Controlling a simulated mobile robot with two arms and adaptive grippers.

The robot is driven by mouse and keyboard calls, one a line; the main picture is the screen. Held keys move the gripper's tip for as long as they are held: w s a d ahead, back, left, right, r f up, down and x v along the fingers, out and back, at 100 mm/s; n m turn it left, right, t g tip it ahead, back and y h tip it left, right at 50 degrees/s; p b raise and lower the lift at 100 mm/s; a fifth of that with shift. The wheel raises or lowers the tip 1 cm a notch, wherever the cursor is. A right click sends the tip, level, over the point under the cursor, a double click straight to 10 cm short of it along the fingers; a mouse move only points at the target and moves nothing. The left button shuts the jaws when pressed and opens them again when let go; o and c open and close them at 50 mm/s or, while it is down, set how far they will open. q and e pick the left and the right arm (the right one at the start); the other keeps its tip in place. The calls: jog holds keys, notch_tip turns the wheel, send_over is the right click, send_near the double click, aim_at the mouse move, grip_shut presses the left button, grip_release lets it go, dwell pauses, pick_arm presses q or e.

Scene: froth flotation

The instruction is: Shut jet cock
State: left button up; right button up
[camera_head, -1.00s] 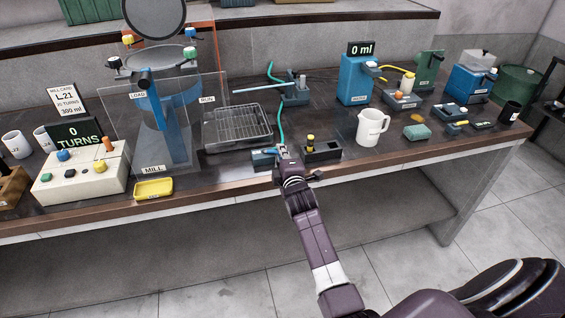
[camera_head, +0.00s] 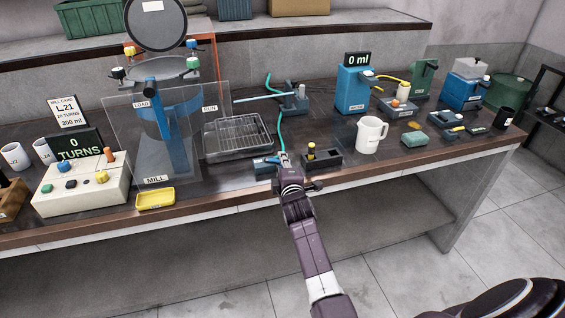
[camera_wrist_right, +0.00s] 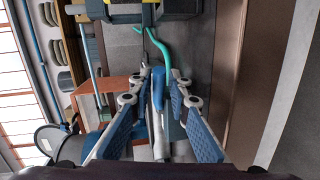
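The jet cock appears to be the small blue fitting (camera_head: 266,164) at the bench's front edge, where a teal hose (camera_head: 281,128) ends. My right gripper (camera_head: 284,158) is at this fitting, pointing away from me over the bench edge. In the right wrist view, a blue handle (camera_wrist_right: 158,88) stands between my right gripper's fingers (camera_wrist_right: 161,75). The fingers are spread, and gaps seem to show beside the handle. The teal hose (camera_wrist_right: 157,47) runs just beyond the fingertips. The lower body of the cock is mostly hidden by the gripper. My left gripper is not in view.
A dark holder (camera_head: 327,160) with a yellow-topped item stands right beside the gripper. A wire rack tray (camera_head: 238,138) is behind left, the mill's clear guard (camera_head: 120,135) farther left. A white jug (camera_head: 370,134) stands to the right. The floor in front is clear.

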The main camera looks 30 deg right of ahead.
jog(key=shift+s+a+r, duration=0.15)
jog(key=shift+s+a, duration=0.05)
jog(key=shift+s, duration=0.3)
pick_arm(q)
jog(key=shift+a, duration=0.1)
pick_arm(e)
jog(key=v, duration=1.1)
